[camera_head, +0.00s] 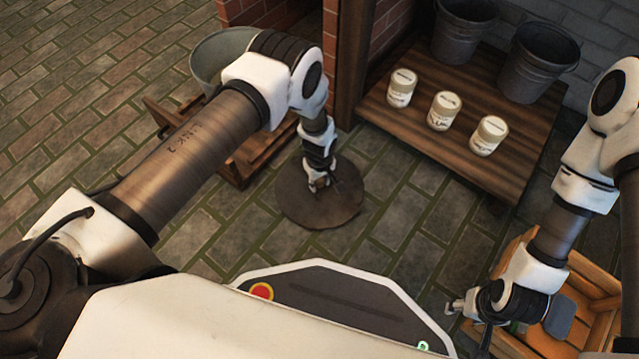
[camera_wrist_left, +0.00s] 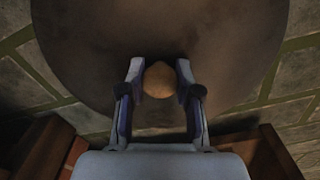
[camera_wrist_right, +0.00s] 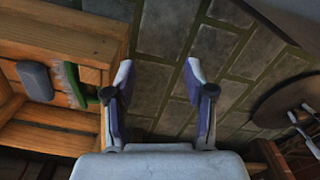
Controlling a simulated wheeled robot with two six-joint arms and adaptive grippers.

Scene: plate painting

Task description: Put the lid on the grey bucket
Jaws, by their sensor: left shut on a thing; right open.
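The lid is a dark round disc (camera_head: 290,207) with a pale wooden knob (camera_wrist_left: 159,80) at its middle. My left gripper (camera_head: 318,184) is shut on the knob, with one finger on each side of it. The lid is over the paving in front of the wooden stand; I cannot tell whether it touches the ground. It also shows at the right edge of the right wrist view (camera_wrist_right: 275,100). The grey bucket (camera_head: 212,62) is at the back left, partly hidden by my left arm. My right gripper (camera_head: 467,322) is open and empty beside the wooden crate.
The bucket is at a low wooden stand (camera_head: 243,163). A wooden platform (camera_head: 400,122) at the back right bears white jars (camera_head: 445,112) and two dark buckets (camera_head: 540,62). A crate (camera_head: 597,290) at the lower right holds a green-handled brush (camera_wrist_right: 76,88) and a grey block (camera_wrist_right: 36,81).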

